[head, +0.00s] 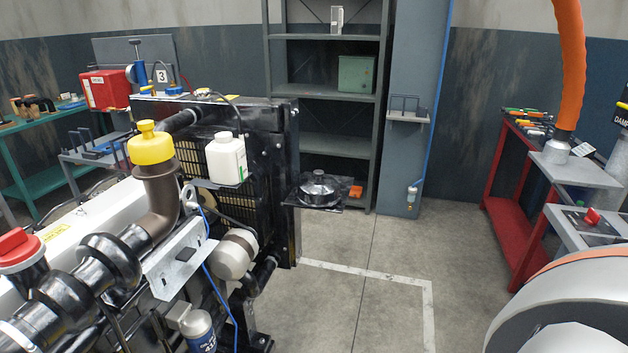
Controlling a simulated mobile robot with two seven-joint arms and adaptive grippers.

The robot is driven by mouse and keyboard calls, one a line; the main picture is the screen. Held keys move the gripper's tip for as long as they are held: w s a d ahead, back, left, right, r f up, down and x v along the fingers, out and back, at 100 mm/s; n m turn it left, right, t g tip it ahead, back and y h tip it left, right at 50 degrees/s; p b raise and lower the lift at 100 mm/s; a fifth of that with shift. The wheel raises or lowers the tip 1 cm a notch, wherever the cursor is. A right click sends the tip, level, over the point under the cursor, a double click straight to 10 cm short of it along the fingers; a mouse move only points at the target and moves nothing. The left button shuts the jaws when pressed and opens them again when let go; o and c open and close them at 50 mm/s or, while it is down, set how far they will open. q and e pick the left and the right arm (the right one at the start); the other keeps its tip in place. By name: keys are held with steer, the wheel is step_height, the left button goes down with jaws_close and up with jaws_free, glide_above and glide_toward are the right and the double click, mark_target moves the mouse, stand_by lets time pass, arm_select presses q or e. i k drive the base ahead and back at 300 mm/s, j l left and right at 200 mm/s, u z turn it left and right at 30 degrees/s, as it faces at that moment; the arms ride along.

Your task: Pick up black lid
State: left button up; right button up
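A round black lid (318,186) with a shiny, silvery raised centre lies on a small dark shelf (332,206) beside the radiator end of the engine. It looks flat and uncovered, but it is small here and its fine detail is hard to tell. Neither of my grippers shows in the head view. A white and grey rounded part with an orange band at the lower right looks like one of my arm links, well apart from the lid.
The engine (95,255) with a yellow cap (151,146), a red cap (17,247) and a white bottle (226,158) fills the left. A grey shelf rack (326,37) stands behind. A red workbench (500,205) is right. The middle floor (390,265) is clear.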

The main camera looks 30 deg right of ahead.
mark_target(318, 190)
steer(key=i+l+u, duration=0.2)
steer(key=l, duration=0.4)
steer(key=l+u, duration=0.15)
steer(key=l, duration=0.5)
steer(key=i+l+u, duration=0.2)
steer(key=l, duration=0.45)
steer(key=k, duration=0.05)
